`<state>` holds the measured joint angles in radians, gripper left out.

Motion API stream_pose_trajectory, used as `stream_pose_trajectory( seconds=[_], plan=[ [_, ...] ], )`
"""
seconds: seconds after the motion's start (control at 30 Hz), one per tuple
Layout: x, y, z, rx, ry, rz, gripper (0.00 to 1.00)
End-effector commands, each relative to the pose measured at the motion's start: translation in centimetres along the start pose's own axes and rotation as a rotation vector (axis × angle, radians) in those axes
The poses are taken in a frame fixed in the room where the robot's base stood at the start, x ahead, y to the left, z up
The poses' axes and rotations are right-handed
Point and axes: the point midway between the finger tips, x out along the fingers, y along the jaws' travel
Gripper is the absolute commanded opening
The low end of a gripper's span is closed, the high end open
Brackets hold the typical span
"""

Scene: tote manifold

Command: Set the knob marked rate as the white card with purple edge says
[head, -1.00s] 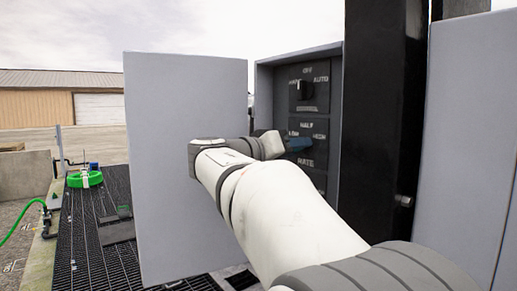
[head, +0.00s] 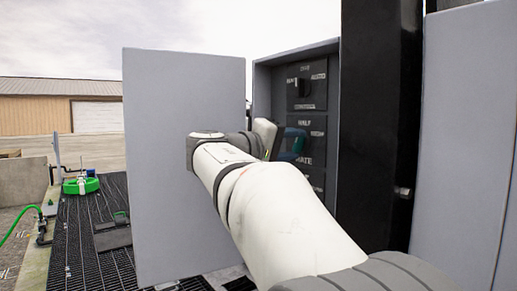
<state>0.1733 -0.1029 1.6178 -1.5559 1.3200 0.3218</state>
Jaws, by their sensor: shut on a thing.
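My gripper (head: 292,144) is at the rate panel (head: 318,150) inside the open grey cabinet. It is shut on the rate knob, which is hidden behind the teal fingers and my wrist. The panel shows the word HALF above the gripper, another label to its right, and RATE below, partly covered. The left label is hidden, and I cannot tell where the knob points. No white card with purple edge shows in this view.
Another knob (head: 299,87) with labels around it sits on the panel above. The cabinet door (head: 185,90) stands open at left. A black post (head: 378,130) rises close at right.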

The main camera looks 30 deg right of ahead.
Motion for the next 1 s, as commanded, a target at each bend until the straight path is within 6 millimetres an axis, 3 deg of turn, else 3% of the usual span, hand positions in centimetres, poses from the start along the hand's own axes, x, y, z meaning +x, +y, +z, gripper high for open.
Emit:
stream_pose_trajectory(
  seconds=[0.5, 1.0],
  plan=[
    [0.03, 0.24, -0.05, -0.325, 0.000, 0.003, 0.19],
    [0.04, 0.25, -0.03, -0.380, 0.000, 0.003, 0.19]
  ],
)
